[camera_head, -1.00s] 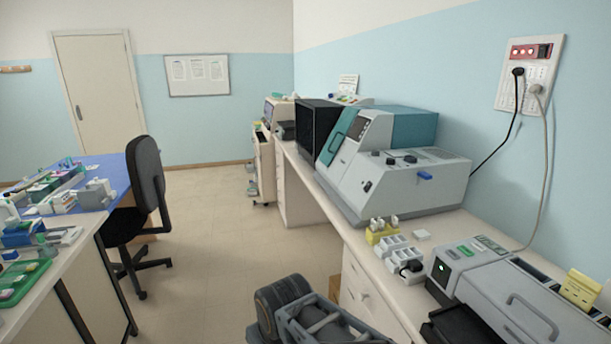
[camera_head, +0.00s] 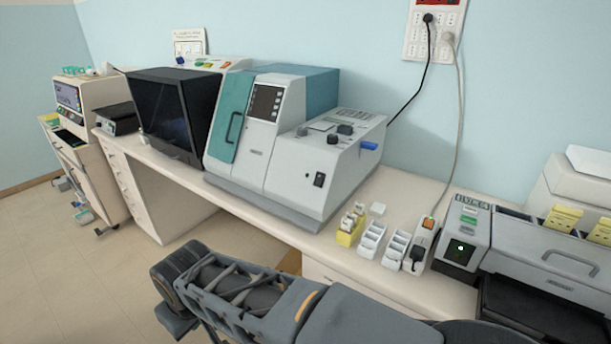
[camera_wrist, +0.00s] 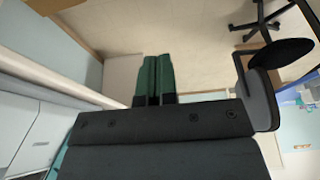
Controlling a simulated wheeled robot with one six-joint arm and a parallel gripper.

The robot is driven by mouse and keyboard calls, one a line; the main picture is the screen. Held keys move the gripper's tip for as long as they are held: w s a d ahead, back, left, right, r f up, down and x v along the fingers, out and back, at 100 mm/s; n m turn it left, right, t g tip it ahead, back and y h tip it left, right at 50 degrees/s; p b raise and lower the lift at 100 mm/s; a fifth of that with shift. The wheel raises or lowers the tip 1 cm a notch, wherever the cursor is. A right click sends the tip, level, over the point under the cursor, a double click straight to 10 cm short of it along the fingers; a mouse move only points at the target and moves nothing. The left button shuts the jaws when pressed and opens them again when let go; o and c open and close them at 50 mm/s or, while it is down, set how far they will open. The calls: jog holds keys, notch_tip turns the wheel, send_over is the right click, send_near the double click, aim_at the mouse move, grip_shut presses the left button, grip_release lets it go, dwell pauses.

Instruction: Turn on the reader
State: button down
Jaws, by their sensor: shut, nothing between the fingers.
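A grey and teal benchtop machine (camera_head: 290,140) stands on the bench in the head view, with a dark screen, a teal door and a sloped right part. A small dark rocker switch (camera_head: 319,180) is on its front, and a blue knob sticks out at its right side. I cannot tell for sure which device is the reader. My gripper (camera_wrist: 155,64) shows in the wrist view, its green fingers together and empty, over the floor and clear of the bench. In the head view my arm crosses the lower middle and the fingers cannot be made out.
A grey device (camera_head: 463,240) with a green light stands at the right. A power strip (camera_head: 422,243), white racks (camera_head: 396,246) and a yellow rack (camera_head: 350,224) stand between. A black-fronted box (camera_head: 160,113) is to the left. A wall socket panel (camera_head: 436,30) has two cables. Floor is open at left.

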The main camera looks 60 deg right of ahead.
jog(key=shift+w, duration=0.3)
jog(key=shift+a, duration=0.1)
jog(key=d+r+g+h+b, duration=0.1)
jog(key=d+r+h+b, duration=0.1)
jog(key=d, duration=0.9)
jog(key=d+r+g+h+b, duration=0.1)
jog(key=d+r+h, duration=0.4)
jog(key=d, duration=0.5)
jog(key=d+r+g+h+b, duration=0.1)
jog(key=d+r+h+b, duration=0.1)
jog(key=d+r+h, duration=0.2)
jog(key=d+r, duration=0.3)
jog(key=d, duration=0.4)
jog(key=shift+w+d+g+b, duration=0.3)
jog(key=shift+w+g, duration=0.1)
